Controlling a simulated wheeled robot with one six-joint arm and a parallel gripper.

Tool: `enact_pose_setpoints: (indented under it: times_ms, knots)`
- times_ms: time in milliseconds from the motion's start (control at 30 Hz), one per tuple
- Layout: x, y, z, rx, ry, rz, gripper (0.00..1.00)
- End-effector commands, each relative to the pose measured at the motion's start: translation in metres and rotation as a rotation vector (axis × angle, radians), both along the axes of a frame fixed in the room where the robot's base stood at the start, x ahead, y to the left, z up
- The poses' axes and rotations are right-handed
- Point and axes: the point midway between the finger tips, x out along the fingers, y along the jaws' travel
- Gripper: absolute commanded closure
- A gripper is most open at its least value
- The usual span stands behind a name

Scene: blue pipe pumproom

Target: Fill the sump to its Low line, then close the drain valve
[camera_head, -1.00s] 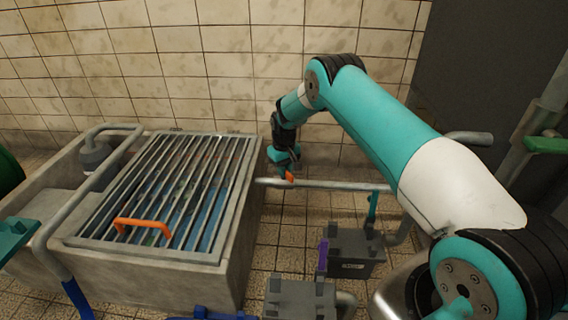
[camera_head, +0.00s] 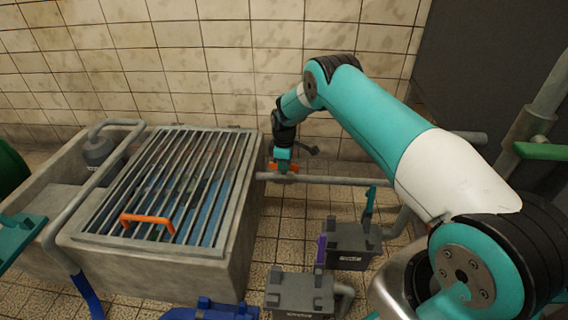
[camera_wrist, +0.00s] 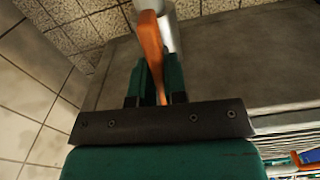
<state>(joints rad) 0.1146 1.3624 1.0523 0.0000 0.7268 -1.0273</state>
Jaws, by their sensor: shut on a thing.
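The sump (camera_head: 235,245) is a concrete tank under a grey slatted grating with an orange handle (camera_head: 147,219). Blue shows through the slats. I cannot make out a Low line or the water's level. My gripper (camera_head: 284,166) is at the pipe (camera_head: 330,181) beside the sump's right wall, shut on an orange lever (camera_head: 294,168). In the wrist view the orange lever (camera_wrist: 151,40) runs between the green fingers of my gripper (camera_wrist: 156,85), with a grey pipe behind it. Whether this valve is open or shut cannot be told.
Grey boxes (camera_head: 300,292) and (camera_head: 352,245) stand on the floor right of the sump, near a purple lever (camera_head: 321,250) and a teal lever (camera_head: 369,201). A bent pipe (camera_head: 88,180) crosses the sump's left side. A tiled wall rises behind.

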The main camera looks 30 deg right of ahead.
Motion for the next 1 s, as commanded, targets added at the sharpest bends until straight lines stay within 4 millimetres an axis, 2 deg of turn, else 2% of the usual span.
enact_pose_setpoints:
  times_ms: [300, 767, 800, 867, 1000]
  knots:
    - [0.0, -0.0002, 0.0005, 0.0, 0.0, 0.09, 1.0]
    - [0.0001, -0.0002, 0.0003, 0.0, 0.0, 0.101, 1.0]
    - [0.0002, -0.0001, 0.0004, 0.0, 0.0, 0.101, 0.77]
    - [0.0002, -0.0001, 0.0003, 0.0, 0.0, 0.101, 0.63]
    - [0.0002, -0.0001, 0.0002, 0.0, 0.0, 0.1, 0.62]
